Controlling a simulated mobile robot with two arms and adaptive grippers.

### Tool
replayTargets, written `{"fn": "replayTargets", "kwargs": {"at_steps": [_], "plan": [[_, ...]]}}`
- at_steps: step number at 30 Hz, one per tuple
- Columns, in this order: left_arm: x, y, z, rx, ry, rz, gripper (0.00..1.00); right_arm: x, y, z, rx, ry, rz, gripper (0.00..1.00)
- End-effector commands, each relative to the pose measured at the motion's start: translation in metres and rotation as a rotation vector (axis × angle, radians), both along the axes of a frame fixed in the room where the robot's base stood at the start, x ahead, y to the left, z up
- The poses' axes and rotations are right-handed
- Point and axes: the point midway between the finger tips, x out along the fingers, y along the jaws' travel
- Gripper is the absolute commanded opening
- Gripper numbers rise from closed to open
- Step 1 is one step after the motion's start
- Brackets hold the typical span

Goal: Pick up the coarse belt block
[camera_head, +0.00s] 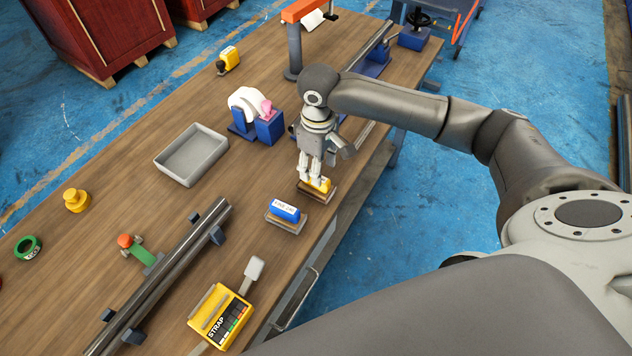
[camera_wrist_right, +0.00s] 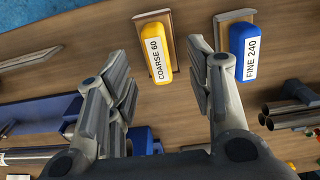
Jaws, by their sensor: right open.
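The coarse belt block is yellow with a white "COARSE 60" label and sits on a wooden base near the table's right edge in the head view (camera_head: 325,186). In the right wrist view, the coarse block (camera_wrist_right: 154,46) lies ahead, between the lines of the two fingers. My right gripper (camera_head: 312,180) points down just above the block, partly covering it. Its fingers are apart and empty in the right wrist view (camera_wrist_right: 157,58). I cannot tell whether a fingertip touches the block. My left gripper is not in view.
A blue "FINE 240" block (camera_head: 286,211) on its own base stands close by; it also shows in the right wrist view (camera_wrist_right: 243,52). A grey tray (camera_head: 192,155), a blue holder (camera_head: 268,127), steel tubes (camera_head: 165,270) and a yellow strap box (camera_head: 219,316) stand around on the wooden table.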

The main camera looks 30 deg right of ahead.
Motion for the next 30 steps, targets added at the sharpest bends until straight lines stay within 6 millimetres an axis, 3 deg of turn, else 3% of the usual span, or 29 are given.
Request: {"fn": "replayTargets", "kwargs": {"at_steps": [4,14,22,30], "plan": [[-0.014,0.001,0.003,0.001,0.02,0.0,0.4,0.001,0.0,-0.01,0.0,0.0,0.0,0.48],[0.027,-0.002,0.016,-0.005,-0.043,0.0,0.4,0.004,0.0,-0.053,-0.001,-0.001,0.001,0.48],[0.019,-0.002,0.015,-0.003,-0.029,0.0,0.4,0.004,0.0,-0.057,0.0,-0.004,0.002,0.48],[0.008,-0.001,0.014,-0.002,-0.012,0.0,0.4,0.004,0.0,-0.057,0.001,-0.003,0.002,0.15]]}}
